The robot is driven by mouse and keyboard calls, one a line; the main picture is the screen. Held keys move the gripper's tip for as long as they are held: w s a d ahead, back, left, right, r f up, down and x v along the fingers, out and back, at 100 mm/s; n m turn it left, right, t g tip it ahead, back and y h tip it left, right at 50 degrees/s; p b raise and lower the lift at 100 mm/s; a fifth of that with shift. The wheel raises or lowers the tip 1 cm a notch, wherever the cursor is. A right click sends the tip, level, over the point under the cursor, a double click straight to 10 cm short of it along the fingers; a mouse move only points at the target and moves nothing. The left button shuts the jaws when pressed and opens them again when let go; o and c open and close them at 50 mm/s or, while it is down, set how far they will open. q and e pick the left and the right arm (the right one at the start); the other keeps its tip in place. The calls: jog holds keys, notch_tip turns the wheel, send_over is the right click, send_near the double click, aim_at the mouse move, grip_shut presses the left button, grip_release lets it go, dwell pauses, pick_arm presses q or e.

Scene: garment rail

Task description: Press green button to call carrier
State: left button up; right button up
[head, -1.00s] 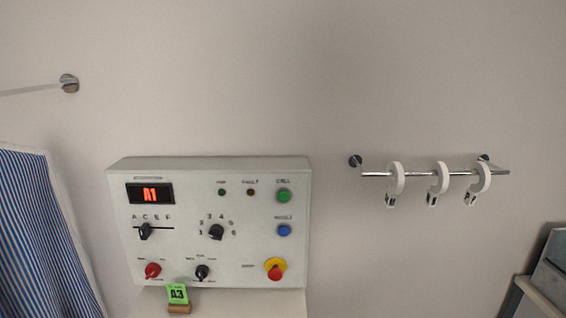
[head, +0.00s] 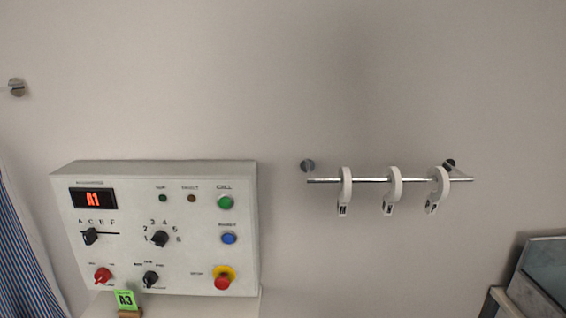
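The green button (head: 225,202) sits at the upper right of a light grey control panel (head: 205,268) on the wall, under a label that seems to read CALL. A blue button (head: 229,239) is below it, and a red knob on a yellow ring (head: 223,279) is lower still. The display (head: 93,199) shows A1 in red. Black selector knobs and a red one are on the left and middle of the panel. No carrier can be made out. Neither of my grippers shows in the head view.
A green A3 card (head: 125,299) stands below the panel. A short metal rail (head: 366,181) with white hooks (head: 392,190) juts from the wall at right. Striped cloth (head: 22,262) hangs at far left. A grey object (head: 545,275) is at lower right. The wall between is bare.

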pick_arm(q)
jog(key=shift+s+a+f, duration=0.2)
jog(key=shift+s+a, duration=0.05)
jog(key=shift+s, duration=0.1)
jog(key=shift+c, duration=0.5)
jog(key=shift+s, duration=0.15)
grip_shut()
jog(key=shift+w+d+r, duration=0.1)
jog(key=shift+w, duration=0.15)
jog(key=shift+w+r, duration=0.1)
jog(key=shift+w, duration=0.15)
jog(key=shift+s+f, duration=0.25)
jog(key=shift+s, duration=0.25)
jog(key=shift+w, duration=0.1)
